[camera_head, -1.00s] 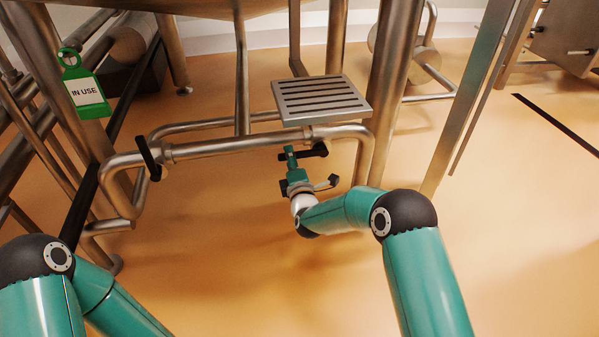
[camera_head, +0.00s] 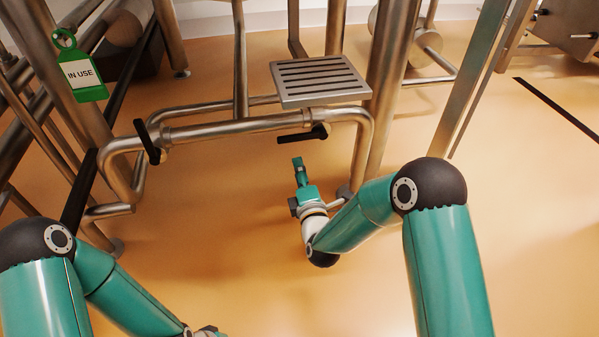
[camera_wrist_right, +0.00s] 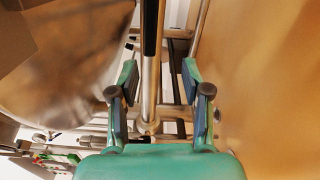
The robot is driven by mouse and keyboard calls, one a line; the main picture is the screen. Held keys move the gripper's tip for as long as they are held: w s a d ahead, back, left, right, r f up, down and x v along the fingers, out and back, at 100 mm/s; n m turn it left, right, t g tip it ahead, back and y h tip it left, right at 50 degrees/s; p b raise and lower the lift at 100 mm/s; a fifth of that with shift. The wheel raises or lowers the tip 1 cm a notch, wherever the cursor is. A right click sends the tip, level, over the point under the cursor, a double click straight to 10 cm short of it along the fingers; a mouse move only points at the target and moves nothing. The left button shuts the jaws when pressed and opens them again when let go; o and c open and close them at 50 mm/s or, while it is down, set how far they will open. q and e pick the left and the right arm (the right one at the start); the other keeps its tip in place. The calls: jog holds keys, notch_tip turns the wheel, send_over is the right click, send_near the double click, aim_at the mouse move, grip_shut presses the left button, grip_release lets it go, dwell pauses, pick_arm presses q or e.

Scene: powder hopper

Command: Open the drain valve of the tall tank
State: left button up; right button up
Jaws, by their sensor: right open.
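A black valve handle (camera_head: 292,138) sits on the horizontal steel pipe (camera_head: 240,126) below the grate and lies roughly along it. A second black handle (camera_head: 146,142) stands across the left part of this piping. Which tank each valve serves cannot be told. My right gripper (camera_head: 297,162) is just in front of and below the right handle, apart from it, pointing at it. In the right wrist view its two fingers (camera_wrist_right: 158,80) are spread with nothing gripped; a dark bar (camera_wrist_right: 150,28) shows between and beyond them. My left gripper is out of view; only its arm shows at lower left.
A slatted metal grate (camera_head: 320,82) is just above the pipe. Thick steel legs (camera_head: 385,90) stand to the right. A green IN USE tag (camera_head: 80,72) hangs at left. A large rounded surface (camera_wrist_right: 70,60) fills the wrist view's left.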

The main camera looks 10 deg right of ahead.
dwell(0.3)
jog(key=s+d+f+m+g+h, duration=0.1)
jog(key=s+d+f+m+g, duration=0.2)
jog(key=d+f, duration=0.6)
jog(key=s+f+m+g, duration=0.4)
jog(key=s+f+g, duration=0.1)
jog(key=s+f, duration=0.35)
jog(key=s+a+f+m+g+y, duration=0.1)
jog(key=s+a+f+m+g, duration=0.15)
jog(key=s+m, duration=0.4)
jog(key=s+a+f+m+g+y, duration=0.15)
jog(key=s+m+g, duration=0.25)
jog(key=s, duration=0.5)
jog(key=s+a+f+m+g+y, duration=0.1)
jog(key=s+f+m+g, duration=0.2)
jog(key=s+m, duration=0.3)
notch_tip(320, 180, up, 38)
jog(key=n+p, duration=0.1)
jog(key=p, duration=3.7)
jog(key=shift+s+a+r+p, duration=0.15)
jog(key=shift+s+r+p, duration=0.1)
jog(key=shift+s+p, duration=0.15)
